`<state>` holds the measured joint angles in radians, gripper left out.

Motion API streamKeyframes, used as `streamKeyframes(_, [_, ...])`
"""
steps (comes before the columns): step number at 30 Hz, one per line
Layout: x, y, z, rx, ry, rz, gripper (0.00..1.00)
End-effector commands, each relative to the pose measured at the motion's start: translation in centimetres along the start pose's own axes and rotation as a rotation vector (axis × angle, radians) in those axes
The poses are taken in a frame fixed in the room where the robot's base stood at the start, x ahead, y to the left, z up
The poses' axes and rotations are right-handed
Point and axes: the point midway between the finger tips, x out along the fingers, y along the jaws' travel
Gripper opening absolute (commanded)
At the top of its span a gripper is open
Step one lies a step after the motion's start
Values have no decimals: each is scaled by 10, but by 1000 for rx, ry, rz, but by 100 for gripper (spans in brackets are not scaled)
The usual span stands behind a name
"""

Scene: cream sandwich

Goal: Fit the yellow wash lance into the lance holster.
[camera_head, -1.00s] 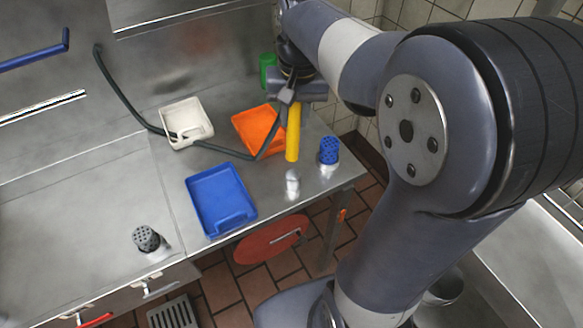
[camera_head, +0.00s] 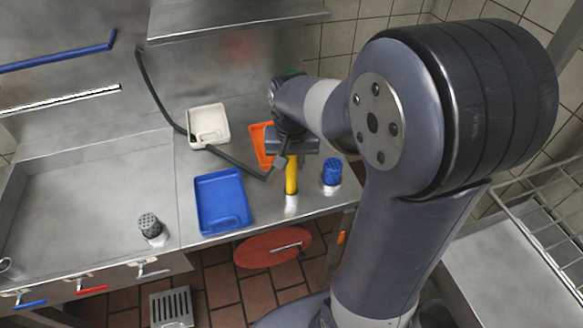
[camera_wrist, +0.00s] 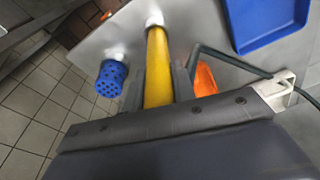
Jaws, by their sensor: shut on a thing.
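The yellow wash lance (camera_head: 291,178) is upright in my gripper (camera_head: 289,156), which is shut on its upper part. In the wrist view my gripper (camera_wrist: 158,85) has a finger on each side of the yellow lance (camera_wrist: 158,65). A small pale metal holder, which looks like the lance holster (camera_head: 291,202), stands near the table's front edge. The lance's lower end meets the top of this holder, also at the top of the wrist view (camera_wrist: 154,18). I cannot tell how far the end is inside it.
A blue perforated cup (camera_head: 332,172) stands close to the right of the lance. A blue tray (camera_head: 222,203) lies to the left, with an orange tray (camera_head: 258,146) and a white tray (camera_head: 208,126) behind. A dark hose (camera_head: 237,160) runs to my gripper. A grey perforated cup (camera_head: 149,225) stands farther left.

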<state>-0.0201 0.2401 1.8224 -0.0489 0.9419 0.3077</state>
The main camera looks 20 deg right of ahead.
Motion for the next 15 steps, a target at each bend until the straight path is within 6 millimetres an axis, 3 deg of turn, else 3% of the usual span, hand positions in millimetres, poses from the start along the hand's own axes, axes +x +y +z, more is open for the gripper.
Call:
streamKeyframes(5, [23,0,3,0,-2,1,0])
streamKeyframes(15, [27,0,4,0,0,0,0])
